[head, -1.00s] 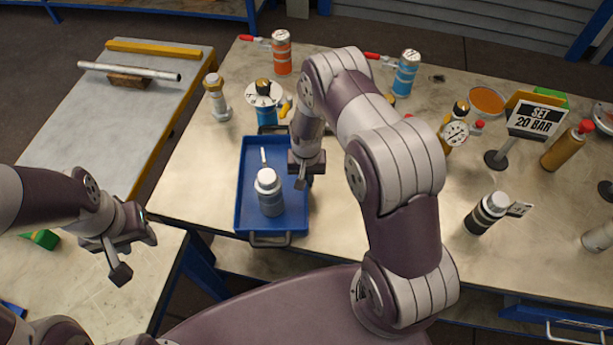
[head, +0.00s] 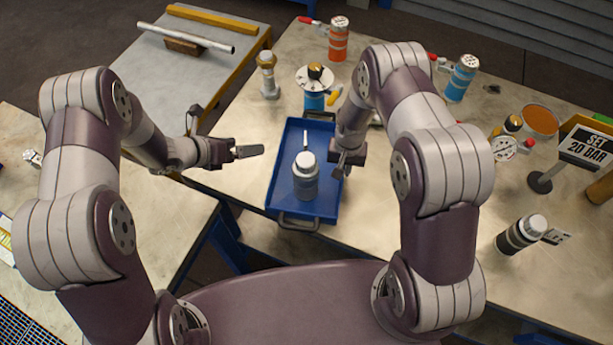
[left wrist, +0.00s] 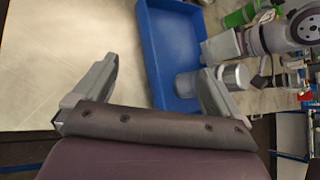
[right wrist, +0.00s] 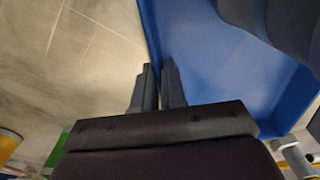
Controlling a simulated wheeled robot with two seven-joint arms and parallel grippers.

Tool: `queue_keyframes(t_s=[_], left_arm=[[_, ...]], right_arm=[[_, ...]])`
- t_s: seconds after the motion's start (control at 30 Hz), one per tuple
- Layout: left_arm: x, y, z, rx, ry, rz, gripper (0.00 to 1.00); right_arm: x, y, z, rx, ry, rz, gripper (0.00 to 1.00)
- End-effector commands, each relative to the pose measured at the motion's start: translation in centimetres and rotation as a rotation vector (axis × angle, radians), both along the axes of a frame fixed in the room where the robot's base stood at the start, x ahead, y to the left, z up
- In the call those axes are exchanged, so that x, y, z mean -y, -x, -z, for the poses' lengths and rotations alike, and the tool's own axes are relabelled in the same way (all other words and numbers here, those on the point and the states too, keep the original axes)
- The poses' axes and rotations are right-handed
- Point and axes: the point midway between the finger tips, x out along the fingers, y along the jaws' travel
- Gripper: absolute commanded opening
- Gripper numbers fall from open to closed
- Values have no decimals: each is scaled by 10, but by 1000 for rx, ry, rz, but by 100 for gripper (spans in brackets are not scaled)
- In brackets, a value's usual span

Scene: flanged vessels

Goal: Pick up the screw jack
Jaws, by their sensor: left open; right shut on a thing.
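A steel post with a brass top (head: 267,75), which looks like the screw jack, stands upright at the back left of the bench, behind the blue tray (head: 278,190). My left gripper (head: 245,152) is open and empty, just left of the tray. In the left wrist view its fingers (left wrist: 158,88) are wide apart, with the tray wall (left wrist: 153,45) beyond them. My right gripper (head: 345,165) is at the tray's right side. In the right wrist view its fingers (right wrist: 159,88) are close together at the tray wall (right wrist: 152,30), apparently gripping it.
A white-capped grey bottle (head: 306,178) stands in the tray. Behind it are a blue vessel with a flange (head: 314,98), an orange canister (head: 338,40) and a blue canister (head: 460,78). Bench left of the tray is clear.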

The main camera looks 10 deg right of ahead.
Motion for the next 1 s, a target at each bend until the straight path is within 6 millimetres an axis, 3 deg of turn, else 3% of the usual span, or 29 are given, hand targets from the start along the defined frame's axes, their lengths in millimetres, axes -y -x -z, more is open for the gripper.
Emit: queue_keyframes(t_s=[0.1, 0.3, 0.53, 1.0], left_arm=[[24, 35, 21, 249, 26, 382, 98], [41, 73, 31, 494, 98, 679, 98], [85, 76, 49, 522, 108, 712, 98], [149, 70, 75, 522, 104, 705, 98]], right_arm=[[0, 0, 0, 0, 0, -1, 0], [0, 0, 0, 0, 0, -1, 0], [0, 0, 0, 0, 0, -1, 0], [0, 0, 0, 0, 0, -1, 0]])
